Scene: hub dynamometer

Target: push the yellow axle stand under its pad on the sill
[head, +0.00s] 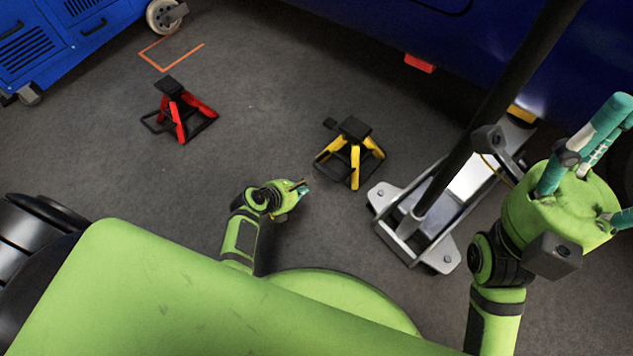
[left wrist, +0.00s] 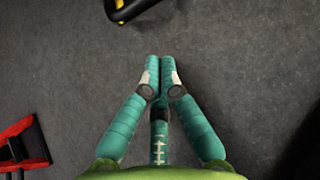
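The yellow axle stand (head: 355,165), with a black top and yellow legs, stands upright on the grey floor near the middle of the head view. Part of its base shows at the top of the left wrist view (left wrist: 128,10). A yellow pad (head: 521,113) is on the blue vehicle's lower edge at the right, partly hidden by the jack. My left gripper (head: 304,188) is low, on the near left side of the stand and apart from it. Its fingers are together and empty in the left wrist view (left wrist: 160,62). My right gripper (head: 614,160) has its fingers spread, at the right edge.
A silver floor jack (head: 440,235) with a long black handle stands right of the yellow stand. A red axle stand (head: 180,112) is at left, and a red pad (head: 420,63) on the sill. A blue cabinet (head: 65,40) fills the upper left. The floor between the stands is clear.

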